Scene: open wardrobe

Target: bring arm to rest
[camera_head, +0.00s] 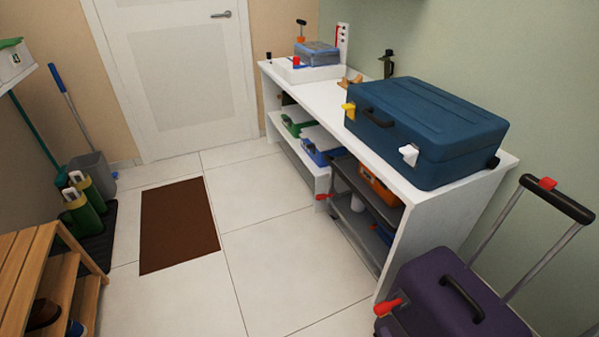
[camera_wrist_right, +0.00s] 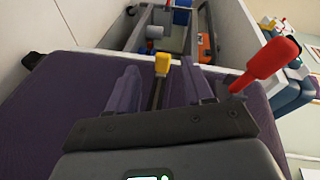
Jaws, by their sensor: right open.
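My right gripper (camera_wrist_right: 156,88) shows in the right wrist view, its two fingers apart with a gap between them. I see nothing held in it. The purple suitcase (camera_head: 455,290) stands at the lower right of the head view, and its purple surface (camera_wrist_right: 35,130) fills much of the wrist view around the gripper. A yellow latch-like piece (camera_wrist_right: 162,65) shows beyond the gap between the fingers; I cannot tell whether they touch it. A red handle (camera_wrist_right: 266,66) rises to the right of the fingers. Neither gripper shows in the head view.
A white bench (camera_head: 323,97) carries a closed blue case (camera_head: 430,125), with boxes on shelves below. A wooden rack (camera_head: 22,262), green boots (camera_head: 85,205) and a grey bucket (camera_head: 92,172) stand left. The tiled floor around the brown mat (camera_head: 180,225) is clear.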

